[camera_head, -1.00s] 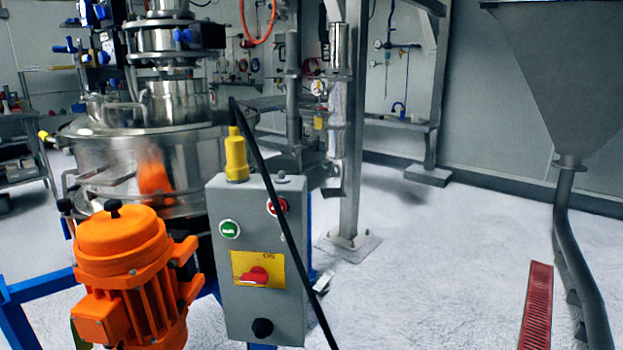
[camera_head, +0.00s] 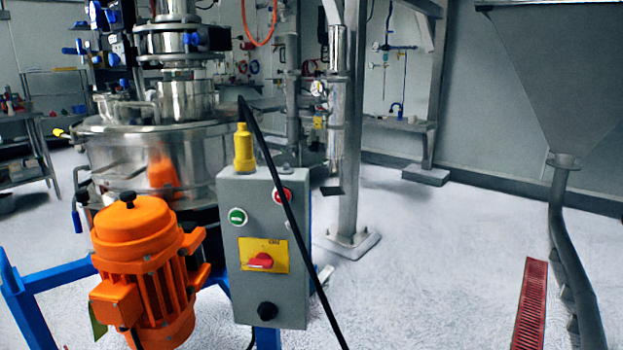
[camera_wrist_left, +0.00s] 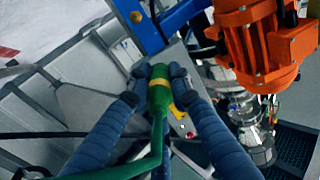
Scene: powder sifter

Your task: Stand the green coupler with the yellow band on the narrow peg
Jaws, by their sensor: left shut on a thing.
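The green coupler with the yellow band (camera_wrist_left: 159,83) shows in the left wrist view, with a green hose running from it toward the lower left. My left gripper (camera_wrist_left: 160,73) has dark blue padded fingers, one on each side of the coupler, and is shut on it. The coupler is held off any surface as far as I can see. No narrow peg can be made out in either view. Neither gripper shows in the head view, and my right gripper is in no view.
In the head view an orange motor (camera_head: 150,262) and a grey control box (camera_head: 242,297) stand in front of the steel sifter (camera_head: 118,155). A black cable crosses the box. A grey hopper (camera_head: 560,70) hangs at the right. The floor (camera_head: 430,260) between is clear.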

